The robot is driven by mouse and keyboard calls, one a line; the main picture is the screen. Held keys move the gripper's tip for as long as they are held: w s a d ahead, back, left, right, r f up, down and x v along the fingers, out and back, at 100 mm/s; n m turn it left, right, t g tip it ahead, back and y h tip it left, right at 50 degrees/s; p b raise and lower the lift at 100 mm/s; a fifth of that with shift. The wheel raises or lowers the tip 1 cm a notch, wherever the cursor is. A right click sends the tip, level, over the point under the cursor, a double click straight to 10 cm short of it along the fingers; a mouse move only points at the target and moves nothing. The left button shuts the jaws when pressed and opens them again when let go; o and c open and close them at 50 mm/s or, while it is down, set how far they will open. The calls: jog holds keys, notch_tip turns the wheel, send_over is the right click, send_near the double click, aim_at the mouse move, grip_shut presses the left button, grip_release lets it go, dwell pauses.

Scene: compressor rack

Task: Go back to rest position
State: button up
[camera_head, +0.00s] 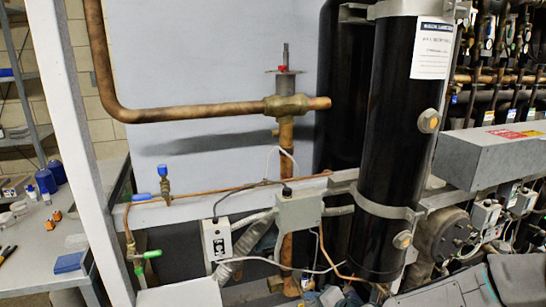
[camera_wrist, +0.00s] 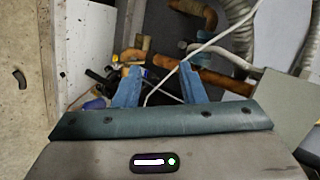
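My gripper (camera_wrist: 160,80) shows in the wrist view with its two blue fingers spread apart. Nothing is held between the fingers. A white cable (camera_wrist: 205,45) and a rusty brown pipe (camera_wrist: 195,72) show behind and beyond them, and I cannot tell how near they are. In the head view my gripper's fingers do not show.
A tall black cylinder (camera_head: 393,130) stands right of centre, beside a copper pipe (camera_head: 200,112) with a valve (camera_head: 285,104). A grey box (camera_head: 298,209) and white box (camera_head: 217,239) sit below. A white post (camera_head: 68,130) and workbench (camera_head: 35,250) are at left.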

jog(key=s+d+n+g+h+p, duration=0.25)
jog(key=s+n+g+h, duration=0.2)
jog(key=s, duration=0.25)
jog(key=s+r+n+g+p, duration=0.1)
jog(key=s+r+n, duration=0.1)
jog(key=s+r, duration=0.4)
jog(key=s+r+n+g+h+p, duration=0.1)
jog(key=s+r+n, duration=0.2)
jog(key=r, duration=1)
jog(key=s, duration=0.3)
jog(key=shift+s+d+r+p, duration=0.3)
jog(key=shift+s+d+p, duration=0.05)
jog(key=shift+s+p, duration=0.05)
jog(key=shift+h, duration=0.25)
